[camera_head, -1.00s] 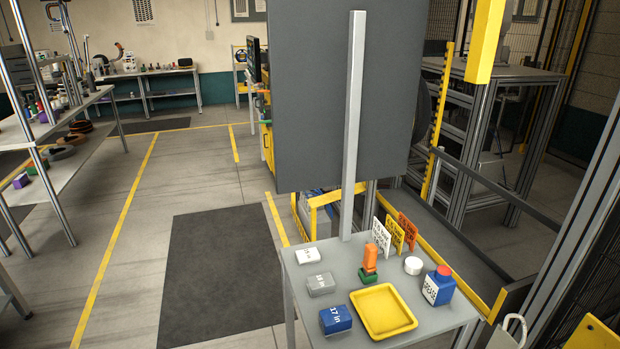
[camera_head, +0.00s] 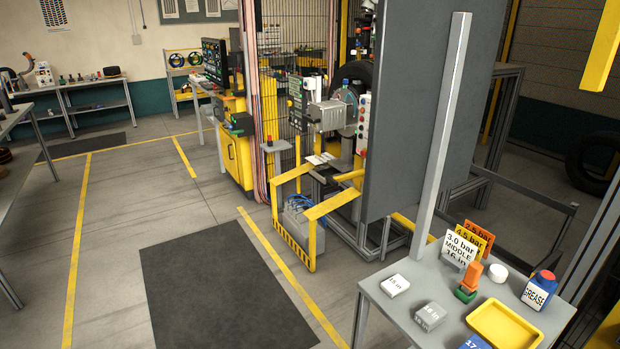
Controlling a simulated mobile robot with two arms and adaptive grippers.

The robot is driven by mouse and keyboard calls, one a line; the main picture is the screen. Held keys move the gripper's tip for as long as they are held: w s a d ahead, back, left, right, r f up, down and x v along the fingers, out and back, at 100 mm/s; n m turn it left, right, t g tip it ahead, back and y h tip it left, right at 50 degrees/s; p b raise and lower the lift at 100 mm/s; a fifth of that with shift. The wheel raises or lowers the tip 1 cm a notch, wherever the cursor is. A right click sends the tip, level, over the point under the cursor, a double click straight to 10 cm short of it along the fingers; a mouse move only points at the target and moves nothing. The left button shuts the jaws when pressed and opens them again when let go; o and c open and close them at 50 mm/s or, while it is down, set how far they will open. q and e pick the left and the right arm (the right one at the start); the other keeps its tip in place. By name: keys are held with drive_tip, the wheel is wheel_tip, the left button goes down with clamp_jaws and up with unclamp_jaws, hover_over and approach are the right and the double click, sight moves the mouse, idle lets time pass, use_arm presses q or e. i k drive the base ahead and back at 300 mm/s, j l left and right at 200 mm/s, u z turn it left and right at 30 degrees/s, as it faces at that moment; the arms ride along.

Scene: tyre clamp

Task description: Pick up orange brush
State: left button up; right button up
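The orange brush (camera_head: 471,275) stands upright on the small grey table (camera_head: 400,318) at the lower right of the head view. Its upper part is orange and its lower part is green. It stands in front of the upright signs and behind the yellow tray. Neither of my grippers is in view.
Around the brush are a yellow tray (camera_head: 503,325), a blue grease container (camera_head: 539,290), a white round item (camera_head: 498,273), labelled blocks (camera_head: 430,316) and signs (camera_head: 461,246). A grey post (camera_head: 441,140) and panel rise behind the table. The floor mat (camera_head: 220,290) is clear.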

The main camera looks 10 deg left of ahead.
sight(474, 273)
drive_tip(key=i+j, duration=0.3)
drive_tip(key=j, duration=0.15)
drive_tip(key=i+j, duration=0.65)
drive_tip(key=j, duration=0.2)
drive_tip(key=z, duration=1.55)
drive_tip(key=k+j, duration=0.1)
drive_tip(key=j, duration=0.25)
drive_tip(key=k+j, duration=0.1)
drive_tip(key=j, duration=0.3)
